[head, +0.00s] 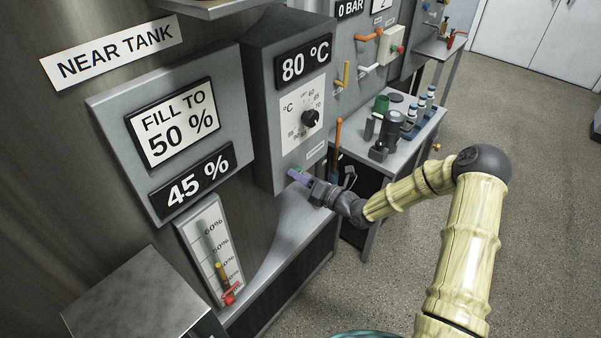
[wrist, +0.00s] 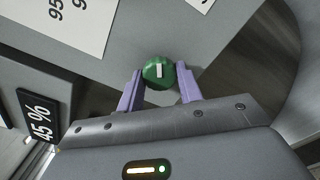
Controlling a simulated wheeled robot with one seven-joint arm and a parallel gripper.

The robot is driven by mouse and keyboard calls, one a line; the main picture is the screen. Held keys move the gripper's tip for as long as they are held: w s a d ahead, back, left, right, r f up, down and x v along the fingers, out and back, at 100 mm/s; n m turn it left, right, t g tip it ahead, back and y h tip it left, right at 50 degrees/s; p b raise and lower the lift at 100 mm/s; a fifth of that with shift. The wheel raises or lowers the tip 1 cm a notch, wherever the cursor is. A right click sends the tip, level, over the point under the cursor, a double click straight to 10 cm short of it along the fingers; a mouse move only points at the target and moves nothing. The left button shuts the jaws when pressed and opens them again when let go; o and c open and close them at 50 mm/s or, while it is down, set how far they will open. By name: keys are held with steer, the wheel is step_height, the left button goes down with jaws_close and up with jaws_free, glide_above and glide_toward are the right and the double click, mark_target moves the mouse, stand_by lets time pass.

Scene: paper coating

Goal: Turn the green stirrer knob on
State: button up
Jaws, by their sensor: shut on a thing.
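The green stirrer knob (wrist: 150,78) is round with a short white mark, on a grey panel face in the wrist view. The mark stands about upright in that picture. My gripper (head: 299,177) reaches the lower part of the grey control box in the head view. In the wrist view, its two purple fingers stand on either side of the knob and are shut on it. In the head view the knob is mostly hidden by my fingers.
Above is a black temperature dial (head: 311,118) under an 80 °C display (head: 304,62). An orange-handled lever (head: 338,133) stands close to the right. A side table (head: 420,140) holds dark vessels and bottles. A grey ledge (head: 300,215) runs below my gripper. Open floor lies right.

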stand_by(0.5)
steer(key=o, duration=1)
steer(key=shift+d, duration=0.15)
steer(key=b+v, duration=0.3)
steer(key=v, duration=1.4)
steer(key=shift+s+f, duration=0.1)
steer(key=shift+s, duration=0.05)
